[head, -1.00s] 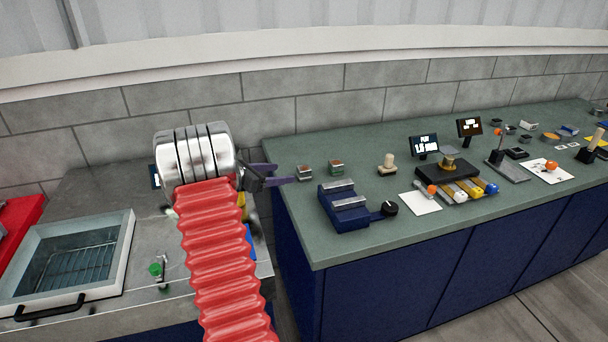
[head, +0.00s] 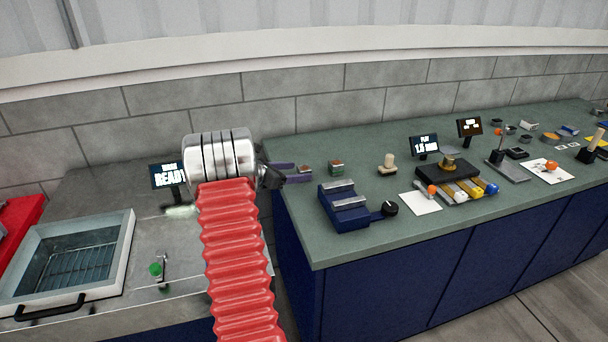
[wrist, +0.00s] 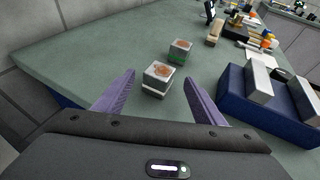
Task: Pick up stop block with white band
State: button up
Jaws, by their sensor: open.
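In the head view the same block (head: 305,169) is partly hidden by my gripper (head: 298,173). My gripper (wrist: 159,77) is open and empty. In the wrist view its two purple fingers point at this block, one toward each side of it; whether they reach beside it I cannot tell. A similar block with a green band (wrist: 179,52) stands just beyond; it also shows in the head view (head: 336,167).
A blue fixture with pale metal bars (head: 345,207) and a black knob (head: 389,209) stands to the right of the blocks. A tan peg-shaped part (head: 387,165) stands farther right. The bench's left edge is close to my gripper.

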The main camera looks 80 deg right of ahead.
jog(key=shift+x, duration=1.25)
jog(key=shift+c, duration=0.5)
grip_shut()
